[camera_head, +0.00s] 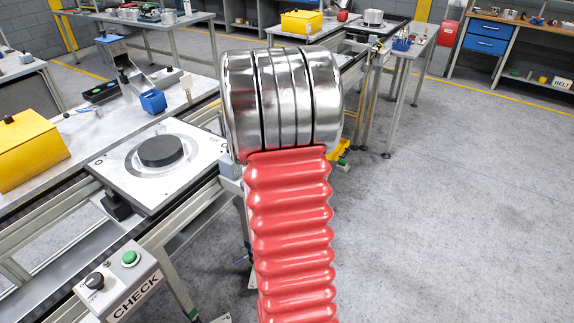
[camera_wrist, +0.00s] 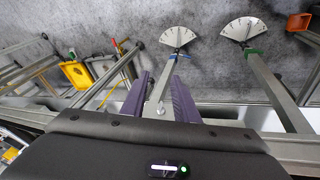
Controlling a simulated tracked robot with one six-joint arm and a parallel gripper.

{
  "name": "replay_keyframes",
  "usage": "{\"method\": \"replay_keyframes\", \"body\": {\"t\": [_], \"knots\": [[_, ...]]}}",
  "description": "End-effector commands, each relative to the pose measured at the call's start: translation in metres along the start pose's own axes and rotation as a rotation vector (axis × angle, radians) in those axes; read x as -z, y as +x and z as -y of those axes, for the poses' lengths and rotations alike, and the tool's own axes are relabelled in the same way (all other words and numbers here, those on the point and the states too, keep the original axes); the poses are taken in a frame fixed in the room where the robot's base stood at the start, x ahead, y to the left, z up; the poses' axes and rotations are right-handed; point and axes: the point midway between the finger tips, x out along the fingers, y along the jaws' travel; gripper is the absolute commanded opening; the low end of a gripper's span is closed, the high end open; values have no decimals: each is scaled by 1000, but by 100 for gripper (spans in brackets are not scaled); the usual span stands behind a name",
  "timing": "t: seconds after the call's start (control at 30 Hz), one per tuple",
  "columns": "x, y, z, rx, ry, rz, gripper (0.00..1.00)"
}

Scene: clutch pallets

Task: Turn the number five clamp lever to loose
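In the wrist view my gripper (camera_wrist: 160,80) shows as two purple fingers spread apart. A grey bar (camera_wrist: 160,90) lies in the gap between them, and I cannot tell whether they touch it. The bar ends at a white fan-shaped scale plate (camera_wrist: 178,36) with a blue mark at its base. A second bar (camera_wrist: 270,80) to the right ends at a similar scale plate (camera_wrist: 243,28) with a green mark. No number five is readable, and I cannot tell which part is the clamp lever. In the head view my red ribbed arm hides the gripper.
A yellow bin (camera_wrist: 76,74) and an orange bin (camera_wrist: 299,22) show in the wrist view. In the head view a check box (camera_head: 118,286) with knob and green button stands lower left, near a plate with a black disc (camera_head: 162,150). The floor at right is clear.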

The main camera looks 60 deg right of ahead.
Motion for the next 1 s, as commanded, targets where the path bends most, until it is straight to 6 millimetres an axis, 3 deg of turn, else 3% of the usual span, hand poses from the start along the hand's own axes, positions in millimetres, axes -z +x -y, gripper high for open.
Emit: {"method": "replay_keyframes", "body": {"t": [0.1,0.5,1.0], "knots": [[-5,-35,31,26,27,21,27],[-40,-135,124,107,72,64,27],[-92,-237,215,206,-10,-9,27]]}}
